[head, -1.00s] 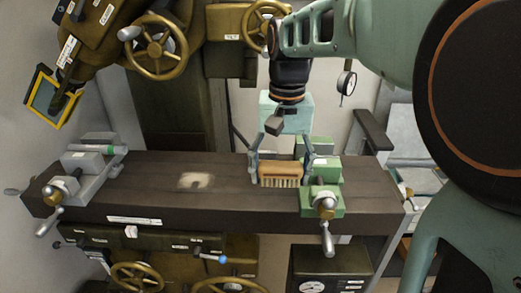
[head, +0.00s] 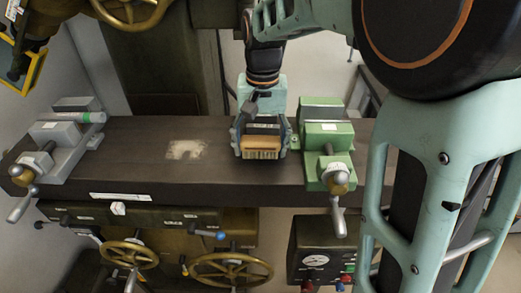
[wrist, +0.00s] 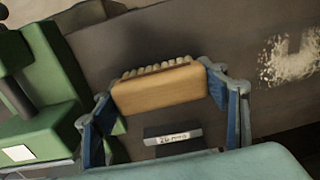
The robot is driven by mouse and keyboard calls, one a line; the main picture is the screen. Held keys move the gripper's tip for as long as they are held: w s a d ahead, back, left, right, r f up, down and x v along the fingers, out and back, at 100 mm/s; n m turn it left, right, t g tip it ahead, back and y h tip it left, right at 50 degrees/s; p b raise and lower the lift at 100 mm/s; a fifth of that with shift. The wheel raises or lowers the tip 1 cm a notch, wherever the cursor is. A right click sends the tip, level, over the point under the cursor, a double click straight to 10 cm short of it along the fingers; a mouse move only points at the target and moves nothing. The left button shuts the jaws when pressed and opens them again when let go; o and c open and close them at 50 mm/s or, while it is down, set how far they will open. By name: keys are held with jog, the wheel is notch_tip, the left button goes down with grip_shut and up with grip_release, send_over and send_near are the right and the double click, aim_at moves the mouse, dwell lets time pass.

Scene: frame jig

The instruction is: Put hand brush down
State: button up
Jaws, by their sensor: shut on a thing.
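The hand brush (head: 262,150) has a wooden block and pale bristles. It is at the dark bench (head: 140,152), just left of the green vise. My gripper (head: 262,139) is shut on the brush, a finger at either side. In the wrist view the brush (wrist: 160,88) sits between the blue-padded fingers of my gripper (wrist: 160,108), with its bristles turned toward the bench side. I cannot tell whether the bristles touch the bench top.
A green vise (head: 327,140) stands close to the right of the brush. A grey vise (head: 65,138) is at the bench's left end. A pale worn patch (head: 187,149) lies left of the brush, with clear bench around it. Handwheels (head: 232,268) are below.

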aim_at(262, 139)
jog(key=shift+s+f, duration=0.15)
jog(key=shift+f, duration=0.45)
jog(key=shift+f+b, duration=0.25)
jog(key=shift+b, duration=0.1)
jog(key=o, duration=1.5)
jog(key=shift+o, duration=0.2)
jog(key=shift+r, duration=0.1)
jog(key=r, duration=1.2)
jog(key=shift+d+r, duration=0.15)
jog(key=shift+d, duration=0.05)
